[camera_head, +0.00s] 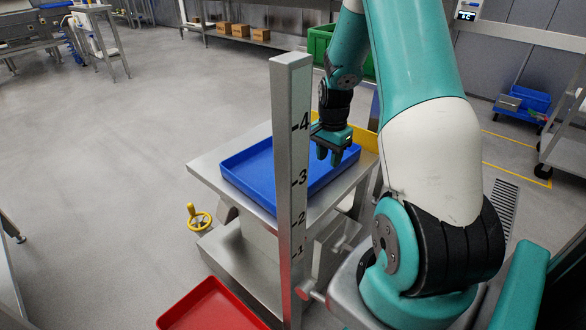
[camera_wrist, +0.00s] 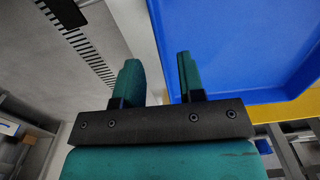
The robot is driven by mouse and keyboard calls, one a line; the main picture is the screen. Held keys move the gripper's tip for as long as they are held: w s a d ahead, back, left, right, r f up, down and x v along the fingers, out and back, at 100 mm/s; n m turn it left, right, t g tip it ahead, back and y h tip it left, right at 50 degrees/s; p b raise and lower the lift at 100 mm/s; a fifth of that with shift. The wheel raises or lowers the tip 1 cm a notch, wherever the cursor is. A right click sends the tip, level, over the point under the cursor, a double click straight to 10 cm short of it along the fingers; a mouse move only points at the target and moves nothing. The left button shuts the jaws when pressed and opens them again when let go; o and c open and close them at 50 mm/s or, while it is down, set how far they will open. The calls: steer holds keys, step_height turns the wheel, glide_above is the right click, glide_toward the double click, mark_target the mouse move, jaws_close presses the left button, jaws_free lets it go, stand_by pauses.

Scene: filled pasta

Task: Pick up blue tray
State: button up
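The blue tray (camera_head: 250,170) lies on a steel-topped stand (camera_head: 210,165) in the head view. A grey post hides part of it. In the wrist view the tray (camera_wrist: 235,45) fills the upper right, with its near left wall running up between my fingers. My gripper (camera_head: 329,158) points down at the tray's right part in the head view. In the wrist view my gripper (camera_wrist: 157,65) has its two fingers apart with nothing clamped. One finger appears outside the tray wall and one over its inside. I cannot tell how deep they reach or whether they touch it.
The grey post (camera_head: 292,180) with numbers stands in front of the stand. A yellow tray or edge (camera_head: 362,138) lies right behind the blue tray. A red tray (camera_head: 213,308) is low at the front. A green crate (camera_head: 320,40) stands behind.

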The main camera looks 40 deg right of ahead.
mark_target(327, 174)
steer(key=f+b, duration=0.1)
steer(key=f, duration=0.3)
steer(key=f+b, duration=0.1)
steer(key=f, duration=0.1)
steer(key=shift+s+a+b, duration=0.1)
steer(key=shift+a+b, duration=0.2)
steer(key=shift+b, duration=0.05)
jaws_close()
